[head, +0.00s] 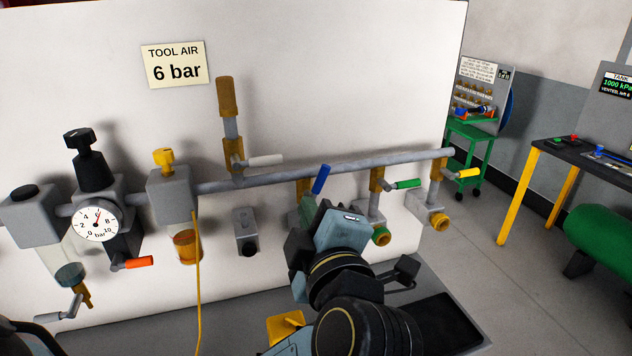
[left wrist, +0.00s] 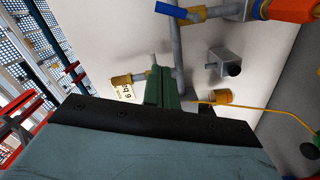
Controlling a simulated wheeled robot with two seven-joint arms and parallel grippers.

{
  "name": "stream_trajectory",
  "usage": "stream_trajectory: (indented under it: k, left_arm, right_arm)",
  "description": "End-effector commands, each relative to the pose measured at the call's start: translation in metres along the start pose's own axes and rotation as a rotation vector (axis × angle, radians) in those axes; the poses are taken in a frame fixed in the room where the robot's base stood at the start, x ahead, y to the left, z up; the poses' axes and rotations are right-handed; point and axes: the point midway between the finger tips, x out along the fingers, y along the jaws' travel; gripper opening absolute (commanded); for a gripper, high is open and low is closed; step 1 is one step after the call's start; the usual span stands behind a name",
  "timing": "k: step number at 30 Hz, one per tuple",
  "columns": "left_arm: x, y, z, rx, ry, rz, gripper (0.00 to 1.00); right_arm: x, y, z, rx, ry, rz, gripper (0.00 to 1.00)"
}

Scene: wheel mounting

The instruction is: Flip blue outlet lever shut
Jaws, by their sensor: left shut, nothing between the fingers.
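The blue outlet lever (head: 320,179) slants up and to the right, its lower end hidden behind my gripper in the head view. In the left wrist view the blue lever (left wrist: 171,10) sits at the top edge beside a brass valve body (left wrist: 198,14). My left gripper (head: 308,208) is in front of the panel, just below and left of the lever in the head view. Its green fingers (left wrist: 162,88) are together and empty, apart from the lever in the wrist view. Contact cannot be told from the head view. My right gripper is not in view.
A grey pipe (head: 330,170) carries neighbouring valves with white (head: 266,160), green (head: 408,184) and yellow (head: 467,174) levers. A pressure gauge (head: 96,221) and orange lever (head: 138,262) are at left. A yellow cord (head: 197,300) hangs down.

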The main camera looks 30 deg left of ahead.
Motion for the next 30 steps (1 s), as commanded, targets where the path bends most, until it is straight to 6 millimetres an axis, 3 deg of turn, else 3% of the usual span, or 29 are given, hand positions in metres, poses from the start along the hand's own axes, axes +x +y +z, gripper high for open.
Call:
stream_trajectory:
  k: [5,15,22,30]
  left_arm:
    - [0.025,0.0,-0.001,0.001,0.006,0.002,0.0]
    - [0.097,0.0,-0.001,0.002,0.007,0.002,0.0]
    - [0.105,0.0,0.03,0.001,0.0,0.0,0.0]
    - [0.106,0.0,0.039,-0.001,0.001,0.0,0.0]
  right_arm:
    - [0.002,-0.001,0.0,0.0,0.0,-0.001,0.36]
    - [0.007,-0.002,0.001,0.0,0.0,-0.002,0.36]
    - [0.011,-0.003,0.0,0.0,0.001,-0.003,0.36]
    - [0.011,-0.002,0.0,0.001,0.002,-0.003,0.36]
